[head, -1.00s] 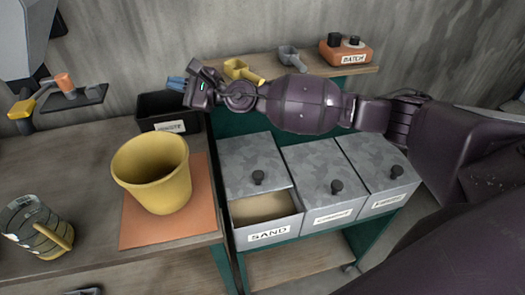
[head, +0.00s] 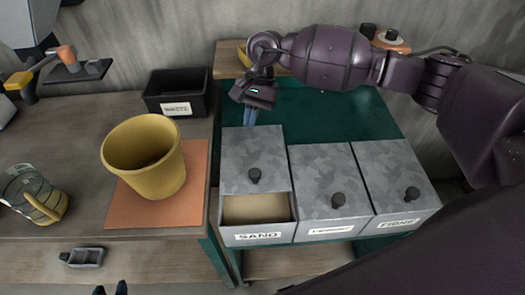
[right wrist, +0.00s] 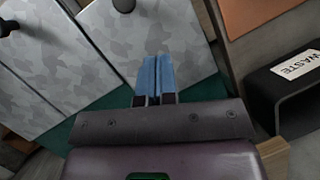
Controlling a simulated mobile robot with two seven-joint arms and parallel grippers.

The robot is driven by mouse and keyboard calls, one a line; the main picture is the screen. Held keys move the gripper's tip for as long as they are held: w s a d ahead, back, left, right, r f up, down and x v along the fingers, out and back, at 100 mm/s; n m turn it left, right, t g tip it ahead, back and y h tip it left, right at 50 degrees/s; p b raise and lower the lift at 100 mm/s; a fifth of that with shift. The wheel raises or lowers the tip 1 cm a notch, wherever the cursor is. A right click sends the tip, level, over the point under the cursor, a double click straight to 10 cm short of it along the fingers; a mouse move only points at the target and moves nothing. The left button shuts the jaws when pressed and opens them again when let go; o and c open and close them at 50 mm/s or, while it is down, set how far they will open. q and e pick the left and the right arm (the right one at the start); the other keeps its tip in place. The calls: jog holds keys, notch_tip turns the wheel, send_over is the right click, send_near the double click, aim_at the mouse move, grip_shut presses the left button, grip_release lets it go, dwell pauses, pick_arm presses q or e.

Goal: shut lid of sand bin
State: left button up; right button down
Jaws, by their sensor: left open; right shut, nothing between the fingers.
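The sand bin (head: 257,237) is the leftmost of three grey bins, with a "SAND" label on its front. Its camouflage-grey lid (head: 240,160) with a black knob sits back, leaving an open gap at the front where tan sand (head: 255,208) shows. My right gripper (head: 249,116) is shut and empty, pointing down at the lid's far edge. In the right wrist view its blue fingertips (right wrist: 157,76) overlap the edge of that lid (right wrist: 160,35); I cannot tell whether they touch it. My left gripper (head: 110,289) barely shows at the bottom edge, its dark fingertips apart.
Two closed bins (head: 330,190) (head: 393,180) stand right of the sand bin on a green stand (head: 330,115). A black waste box (head: 178,92) is to the left. A yellow bucket (head: 145,160) stands on an orange mat (head: 120,210). A shelf (head: 228,60) is behind.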

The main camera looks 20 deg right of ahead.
jog(key=s+d+g+h, duration=0.1)
jog(key=d, duration=0.1)
pick_arm(q)
jog(key=shift+a+r+p, duration=0.15)
jog(key=shift+r+p, duration=0.6)
jog(key=shift+r, duration=0.1)
pick_arm(e)
send_near(261, 190)
jog(key=shift+n+h, duration=0.3)
jog(key=shift+n, duration=0.1)
jog(key=w+f, duration=0.1)
jog(key=w+a+f, duration=0.1)
jog(key=w+f, duration=0.1)
jog(key=shift+f, duration=0.1)
pick_arm(q)
jog(key=shift+f+b, duration=0.6)
jog(key=shift+f, duration=0.05)
pick_arm(e)
jog(key=s+a, duration=0.1)
jog(key=s, duration=0.5)
jog(key=s+a, duration=0.1)
jog(key=s, duration=0.2)
jog(key=shift+s+a, duration=0.15)
jog(key=shift+a, duration=0.15)
pick_arm(q)
jog(key=shift+s, duration=0.1)
